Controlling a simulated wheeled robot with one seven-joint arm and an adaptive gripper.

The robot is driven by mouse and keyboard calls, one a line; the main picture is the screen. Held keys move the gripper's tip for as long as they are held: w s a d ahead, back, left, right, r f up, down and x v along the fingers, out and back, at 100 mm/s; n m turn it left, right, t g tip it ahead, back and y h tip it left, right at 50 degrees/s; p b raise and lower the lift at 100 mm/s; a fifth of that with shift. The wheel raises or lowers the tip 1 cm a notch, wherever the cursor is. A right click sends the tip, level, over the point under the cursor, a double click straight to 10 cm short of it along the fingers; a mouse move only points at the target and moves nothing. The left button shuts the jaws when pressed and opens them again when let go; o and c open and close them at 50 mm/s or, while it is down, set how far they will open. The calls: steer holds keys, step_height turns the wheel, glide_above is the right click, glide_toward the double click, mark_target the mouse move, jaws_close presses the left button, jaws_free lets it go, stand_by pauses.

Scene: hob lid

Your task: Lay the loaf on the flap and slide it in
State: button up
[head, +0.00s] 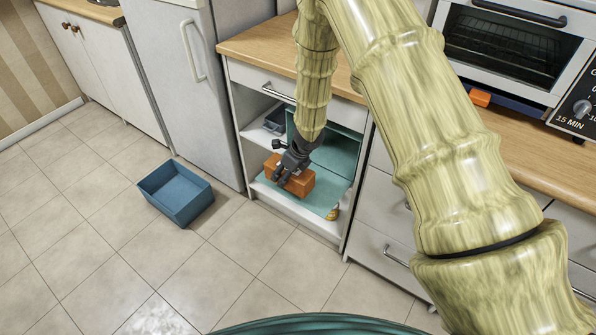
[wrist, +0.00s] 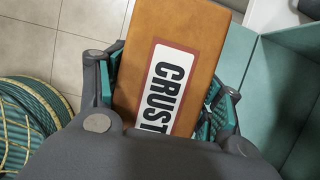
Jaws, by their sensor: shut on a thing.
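The loaf (head: 298,183) is an orange-brown block. In the wrist view its label reads "CRUST" (wrist: 167,88). My gripper (head: 290,170) is shut on it, with a finger on either side in the wrist view (wrist: 162,95). The loaf is over the teal flap (head: 318,203), which lies folded out flat at the front of a teal box (head: 342,148) inside the open cabinet. I cannot tell whether the loaf touches the flap. My gripper and forearm hide part of the box's inside.
A blue open bin (head: 176,193) stands on the tiled floor left of the cabinet. A grey container (head: 275,121) sits inside the cabinet at left. A small yellowish thing (head: 333,213) is by the flap's right edge. An orange block (head: 480,97) is on the counter below the oven.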

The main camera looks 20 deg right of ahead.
steer(key=d, duration=0.1)
steer(key=w+d, duration=0.1)
steer(key=d, duration=0.1)
steer(key=w+d+p, duration=0.1)
steer(key=shift+d+f, duration=0.25)
steer(key=shift+d, duration=0.1)
steer(key=shift+f, duration=1.7)
steer(key=o, duration=1.6)
steer(key=v, duration=1.2)
